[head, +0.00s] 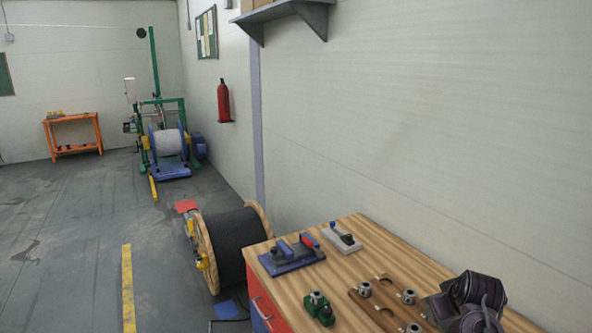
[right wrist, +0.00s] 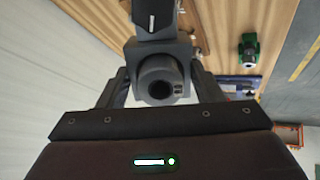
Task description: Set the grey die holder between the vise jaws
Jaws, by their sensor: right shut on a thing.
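My right gripper (right wrist: 162,82) is shut on the grey die holder (right wrist: 160,68), a grey block with a round, open-bored collar facing the wrist camera. It is held between the two fingers. In the head view my right gripper and wrist (head: 470,300) show as a dark shape over the bench's right end; the fingertips and the holder cannot be made out there. A blue-based fixture with upright blue and red parts (head: 292,252), which looks like the vise, sits at the bench's far left corner, well apart from the gripper. My left gripper is not in view.
The wooden bench (head: 350,265) also bears a green block with a grey collar (head: 318,307), a wooden rack (head: 383,290) with several grey collars, and a pale plate with a dark handle (head: 342,238). The wall runs along the bench's back. A cable reel (head: 235,245) stands beyond.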

